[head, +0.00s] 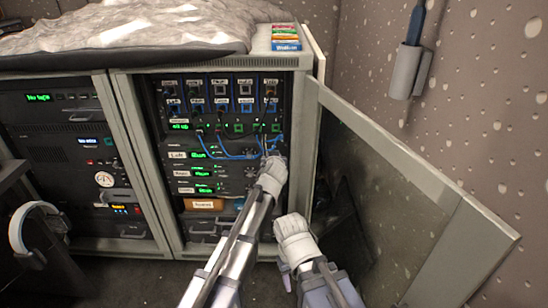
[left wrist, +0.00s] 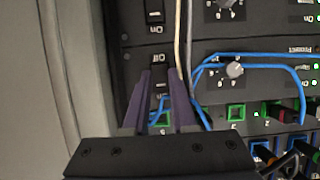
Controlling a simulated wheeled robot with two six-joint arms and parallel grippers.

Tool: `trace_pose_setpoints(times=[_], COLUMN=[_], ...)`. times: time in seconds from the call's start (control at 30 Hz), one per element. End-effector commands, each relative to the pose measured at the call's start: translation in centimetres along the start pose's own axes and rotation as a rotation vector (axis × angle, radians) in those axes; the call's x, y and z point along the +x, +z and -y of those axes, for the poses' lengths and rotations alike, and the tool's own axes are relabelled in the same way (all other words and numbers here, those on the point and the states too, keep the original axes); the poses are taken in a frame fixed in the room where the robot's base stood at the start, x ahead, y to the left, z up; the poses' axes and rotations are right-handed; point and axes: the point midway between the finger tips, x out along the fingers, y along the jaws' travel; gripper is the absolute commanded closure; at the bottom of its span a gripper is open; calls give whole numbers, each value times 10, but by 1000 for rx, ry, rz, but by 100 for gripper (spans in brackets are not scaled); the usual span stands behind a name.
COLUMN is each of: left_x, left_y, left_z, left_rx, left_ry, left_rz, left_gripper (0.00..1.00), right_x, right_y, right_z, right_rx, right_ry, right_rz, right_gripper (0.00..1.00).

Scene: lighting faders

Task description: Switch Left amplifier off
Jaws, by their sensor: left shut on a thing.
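The Left amplifier (head: 226,154) is a dark rack unit with a "Left" label and lit green text, just below the patch row. My left gripper (head: 268,157) reaches its right end. In the left wrist view, which is upside down, my left gripper's purple fingers (left wrist: 160,78) are shut around the small black power switch (left wrist: 160,73), beside its "Off" label. The fingers hide part of the switch, so I cannot tell its position. My right gripper (head: 289,228) is lower, in front of the cabinet and apart from it; its fingers are not clear.
Blue cables (left wrist: 250,64) loop from the patch row close by the left fingers, and a pale cable passes beside them. Another switch (left wrist: 155,10) belongs to the unit below. The open cabinet door (head: 410,190) stands to the right of my arms.

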Motion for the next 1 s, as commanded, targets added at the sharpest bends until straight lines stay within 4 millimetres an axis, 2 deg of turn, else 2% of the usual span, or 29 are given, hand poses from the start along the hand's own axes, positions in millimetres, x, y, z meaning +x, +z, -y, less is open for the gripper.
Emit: trace_pose_setpoints(times=[0.27,0.43,0.6,0.8,1.0], left_x=[0,3,4,4,3], left_y=[2,10,11,9,7], left_z=[0,2,2,2,1], left_rx=[0,1,2,-1,-1], left_ry=[-1,-5,-6,-4,-1], left_rz=[-5,-80,-175,-241,-261], left_gripper=[100,100,100,100,100], right_x=[3,27,48,60,62], right_y=[0,-2,-3,-4,-4], right_z=[0,3,5,7,7], right_rx=[0,-1,1,6,7], right_ry=[0,-1,-2,-2,-2], right_rz=[0,-1,-1,-1,-1], right_gripper=[50,50,50,50,50])
